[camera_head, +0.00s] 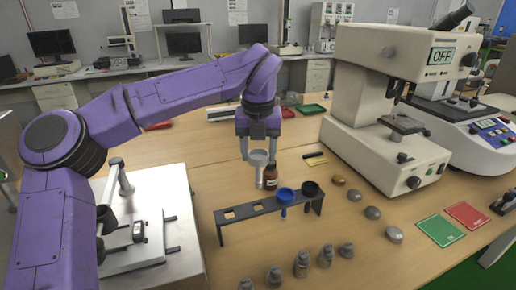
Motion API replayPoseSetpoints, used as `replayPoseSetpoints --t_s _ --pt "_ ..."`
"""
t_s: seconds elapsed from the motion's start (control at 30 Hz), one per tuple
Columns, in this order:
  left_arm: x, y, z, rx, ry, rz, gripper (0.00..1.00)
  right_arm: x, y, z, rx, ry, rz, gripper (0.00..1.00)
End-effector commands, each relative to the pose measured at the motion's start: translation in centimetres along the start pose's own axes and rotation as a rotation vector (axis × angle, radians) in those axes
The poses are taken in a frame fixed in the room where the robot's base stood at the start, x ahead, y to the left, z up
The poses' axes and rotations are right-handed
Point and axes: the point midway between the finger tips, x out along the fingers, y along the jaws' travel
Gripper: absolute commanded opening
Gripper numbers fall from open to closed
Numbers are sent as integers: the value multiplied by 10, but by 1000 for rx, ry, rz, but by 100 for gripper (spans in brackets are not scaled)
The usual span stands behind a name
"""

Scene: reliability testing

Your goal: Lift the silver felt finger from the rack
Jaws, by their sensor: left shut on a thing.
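My left gripper (259,148) points down above the rack and is shut on the silver felt finger (259,160). The finger is a grey-silver piece with a wide cup-like top and a narrow stem, held upright. Its stem end appears to be above the rack, clear of it. The black rack (238,235) stands on the wooden table with square holes showing at its left. A blue finger (285,195) and a black one (311,189) sit in its right part. My right gripper is not in view.
Several grey weights (301,265) stand in front, and rounded stones (373,212) lie to the right. A large beige testing machine (385,90) stands at the right. Green (439,230) and red cards (467,215) lie at front right.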

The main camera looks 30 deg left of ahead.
Motion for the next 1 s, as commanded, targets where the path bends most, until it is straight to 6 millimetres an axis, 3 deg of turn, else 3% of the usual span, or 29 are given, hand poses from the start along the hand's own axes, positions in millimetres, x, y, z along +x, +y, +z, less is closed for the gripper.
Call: replayPoseSetpoints --t_s 0.63,1.0 --pt "49 0 -6 -1 1 0 8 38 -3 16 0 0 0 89" --pt "51 0 -6 0 0 0 8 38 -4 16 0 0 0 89"
